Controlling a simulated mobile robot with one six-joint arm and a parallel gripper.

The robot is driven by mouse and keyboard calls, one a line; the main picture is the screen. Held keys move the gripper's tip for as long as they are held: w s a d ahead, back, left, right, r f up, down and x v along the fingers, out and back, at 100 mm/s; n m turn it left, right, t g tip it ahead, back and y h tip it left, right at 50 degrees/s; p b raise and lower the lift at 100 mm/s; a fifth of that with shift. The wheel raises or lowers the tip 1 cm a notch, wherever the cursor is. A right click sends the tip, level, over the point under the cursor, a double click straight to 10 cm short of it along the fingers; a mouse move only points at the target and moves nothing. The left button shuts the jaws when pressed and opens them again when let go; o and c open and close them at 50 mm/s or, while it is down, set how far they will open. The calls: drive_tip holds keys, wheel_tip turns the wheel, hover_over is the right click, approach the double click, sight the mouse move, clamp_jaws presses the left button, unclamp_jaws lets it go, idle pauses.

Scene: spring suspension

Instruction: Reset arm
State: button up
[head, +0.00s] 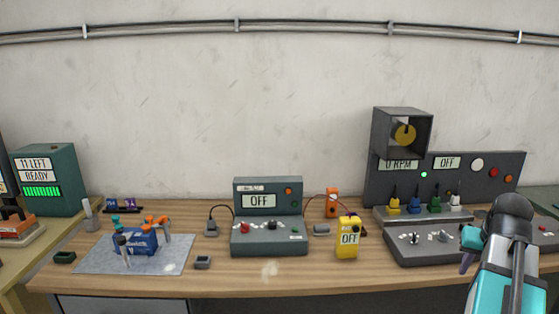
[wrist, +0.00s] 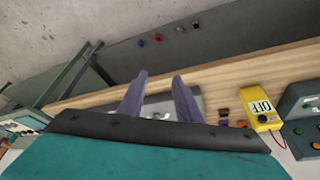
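My arm (head: 497,270), teal with a dark joint, stands at the right of the head view, in front of the workbench. A purple finger of my gripper (head: 467,262) shows at its left side. In the wrist view both purple fingers of my gripper (wrist: 161,82) are apart with nothing held between them. A grey panel lies behind the fingers there, partly hidden by them.
The wooden bench (head: 300,277) holds a grey control box (head: 268,238) reading OFF, a yellow meter (head: 347,240), a blue block on a grey mat (head: 90,262), and a tall panel (head: 500,172) reading 0 RPM. A grey console (head: 405,255) sits beside my arm.

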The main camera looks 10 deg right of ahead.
drive_tip(key=w+a+f+n+g+y, duration=0.1)
drive_tip(key=a+f+n+g+y, duration=0.15)
drive_tip(key=a+f, duration=1.2)
drive_tip(key=w+a+f+n+g+y, duration=0.1)
drive_tip(key=w+a+f+n+g, duration=0.15)
drive_tip(key=a+f, duration=1.2)
drive_tip(key=s+a+f+g, duration=0.1)
drive_tip(key=s+a+f, duration=0.3)
drive_tip(key=s+f, duration=0.4)
drive_tip(key=s+a+f+n+g, duration=0.1)
drive_tip(key=s+a+f, duration=0.3)
drive_tip(key=s+f, duration=0.4)
drive_tip(key=s+a+f+g+h, duration=0.1)
drive_tip(key=s+a+f, duration=0.3)
drive_tip(key=s+f, duration=0.5)
wheel_tip(320, 180, down, 4)
drive_tip(key=shift+r+n+g, duration=0.1)
drive_tip(key=shift+n+g, duration=0.3)
drive_tip(key=shift+g, duration=0.3)
drive_tip(key=shift+a, duration=0.1)
